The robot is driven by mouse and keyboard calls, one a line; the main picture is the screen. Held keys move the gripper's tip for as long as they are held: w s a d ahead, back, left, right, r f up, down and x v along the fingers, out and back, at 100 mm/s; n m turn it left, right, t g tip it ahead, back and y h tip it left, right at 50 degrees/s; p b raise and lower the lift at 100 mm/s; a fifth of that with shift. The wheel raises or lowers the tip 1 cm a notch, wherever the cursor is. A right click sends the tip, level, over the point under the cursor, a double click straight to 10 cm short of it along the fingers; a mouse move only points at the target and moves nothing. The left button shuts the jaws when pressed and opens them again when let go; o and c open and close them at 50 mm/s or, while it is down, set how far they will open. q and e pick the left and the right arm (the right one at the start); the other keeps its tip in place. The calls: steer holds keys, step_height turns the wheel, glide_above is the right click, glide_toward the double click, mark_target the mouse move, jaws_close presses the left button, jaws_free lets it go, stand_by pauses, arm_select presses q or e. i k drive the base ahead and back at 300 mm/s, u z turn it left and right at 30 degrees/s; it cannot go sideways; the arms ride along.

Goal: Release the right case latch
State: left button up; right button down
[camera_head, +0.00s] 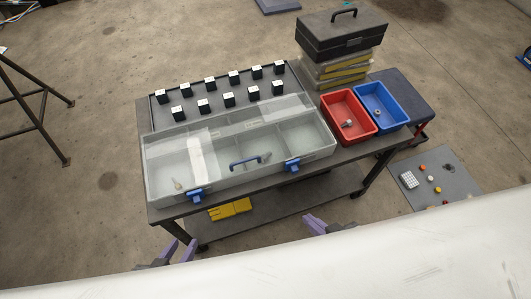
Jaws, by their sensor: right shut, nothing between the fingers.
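A grey case (240,181) with a clear lid lies on the table, its lid down. The right case latch (292,165) is a blue clip on the front edge, right of the blue handle (245,161). The matching left latch (195,195) is on the same edge. Latch positions are too small to tell. My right gripper (315,224), with purple fingers, is shut and empty, in front of the table and apart from the right latch. My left gripper (180,250) is in front of the table's left part, its two purple fingers apart with nothing between them.
Behind the case is a dark tray (215,87) with several black blocks. A red bin (338,105) and a blue bin (375,97) stand right of it, each with a small part. A dark toolbox (340,35) sits behind them. A yellow item (230,209) lies on the lower shelf.

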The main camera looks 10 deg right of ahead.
mark_target(293, 165)
steer(key=z, duration=1.65)
steer(key=k, duration=0.7)
steer(key=u, duration=1.15)
